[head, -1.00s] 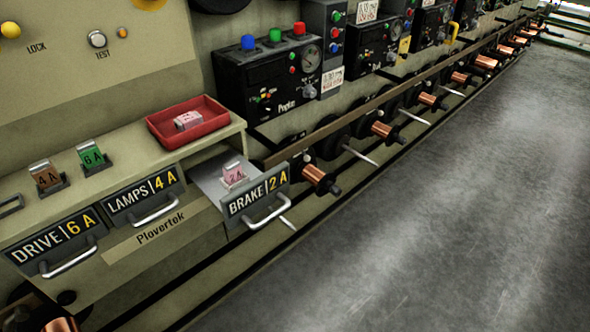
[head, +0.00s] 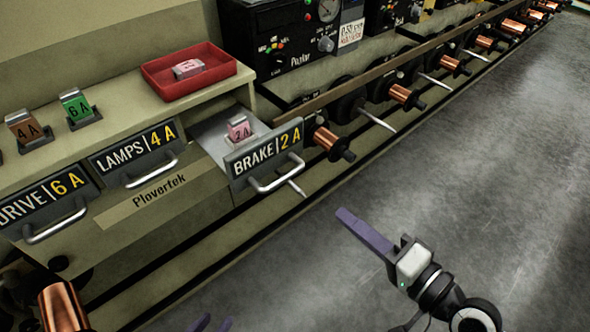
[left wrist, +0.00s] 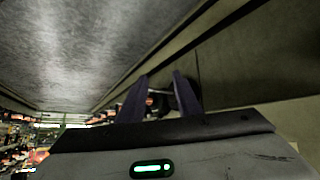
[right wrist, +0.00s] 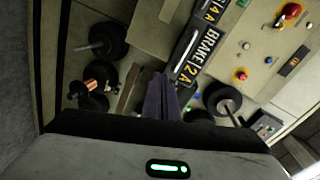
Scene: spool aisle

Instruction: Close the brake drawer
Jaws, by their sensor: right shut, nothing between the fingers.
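The brake drawer (head: 264,160) stands pulled out from the cabinet at its right end. Its front reads BRAKE 2 A and has a silver bar handle (head: 277,178). A pink 2 A fuse (head: 239,129) stands inside it. The drawer front also shows in the right wrist view (right wrist: 200,58), ahead of the fingers. My right gripper (head: 345,216) is shut and empty, out over the floor to the right of and below the drawer, apart from it. My left gripper (head: 212,323) just shows at the bottom edge; in the left wrist view (left wrist: 161,80) its fingers are apart with nothing gripped.
The lamps drawer (head: 137,152) and drive drawer (head: 45,203) sit shut to the left. A red tray (head: 190,85) with a pink fuse lies on the cabinet top. Copper spools (head: 327,140) on a rail line the wall at right. The grey floor (head: 470,180) is clear.

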